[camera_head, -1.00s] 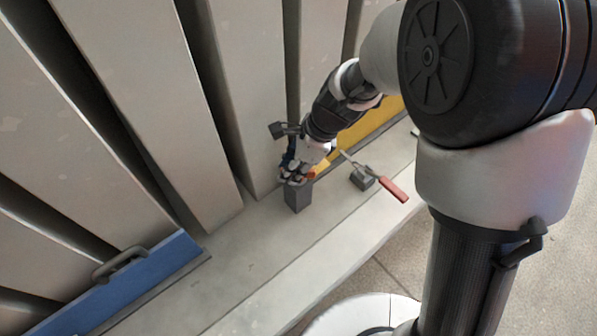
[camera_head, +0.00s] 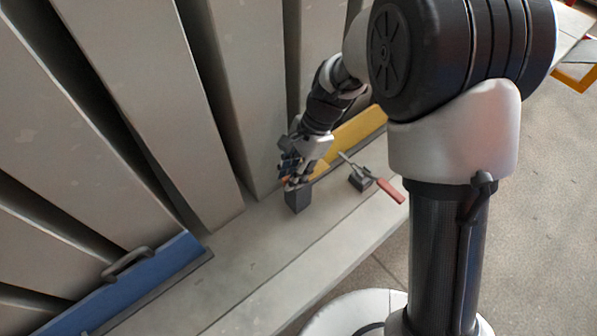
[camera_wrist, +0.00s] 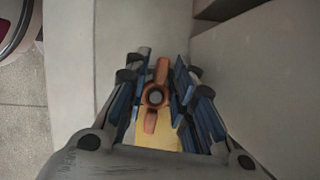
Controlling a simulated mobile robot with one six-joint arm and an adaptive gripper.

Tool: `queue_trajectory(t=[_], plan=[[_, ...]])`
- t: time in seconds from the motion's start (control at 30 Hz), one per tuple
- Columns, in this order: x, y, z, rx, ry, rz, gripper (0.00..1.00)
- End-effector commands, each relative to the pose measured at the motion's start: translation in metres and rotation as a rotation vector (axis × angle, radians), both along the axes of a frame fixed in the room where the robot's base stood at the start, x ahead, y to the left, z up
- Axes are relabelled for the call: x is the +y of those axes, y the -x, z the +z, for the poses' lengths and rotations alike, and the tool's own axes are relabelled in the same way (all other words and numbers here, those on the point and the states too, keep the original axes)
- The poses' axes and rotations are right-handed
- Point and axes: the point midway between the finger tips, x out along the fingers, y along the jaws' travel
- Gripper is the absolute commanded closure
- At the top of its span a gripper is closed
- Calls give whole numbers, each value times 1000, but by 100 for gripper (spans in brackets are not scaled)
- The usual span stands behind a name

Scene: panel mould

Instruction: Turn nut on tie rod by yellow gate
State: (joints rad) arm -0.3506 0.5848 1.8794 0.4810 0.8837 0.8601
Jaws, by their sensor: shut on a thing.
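An orange wing nut (camera_wrist: 162,70) with two wings sits around the grey round end of the tie rod (camera_wrist: 155,97) in the wrist view. My gripper (camera_wrist: 157,85) has its blue-padded fingers on both sides of the nut and is shut on it. In the head view my gripper (camera_head: 291,180) is at the top of a dark grey block (camera_head: 297,202) on the ledge, and its fingers hide the nut there. The yellow gate (camera_head: 358,128) stands behind and right of it; part of it also shows below the nut in the wrist view (camera_wrist: 155,135).
A toggle clamp with a red handle (camera_head: 390,191) is on the ledge (camera_head: 270,270), right of my gripper. A blue gate with a dark handle (camera_head: 150,272) is at lower left. Tall grey panels (camera_head: 150,90) stand close behind. The ledge between is clear.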

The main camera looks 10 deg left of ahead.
Motion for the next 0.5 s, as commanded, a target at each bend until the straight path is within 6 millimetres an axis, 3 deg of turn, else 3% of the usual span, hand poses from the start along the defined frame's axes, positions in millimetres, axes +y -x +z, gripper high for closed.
queue_trajectory(t=[0.27,0.5], plan=[[-1,1,-1,2,2,25,100],[-4,4,0,2,2,298,100]])
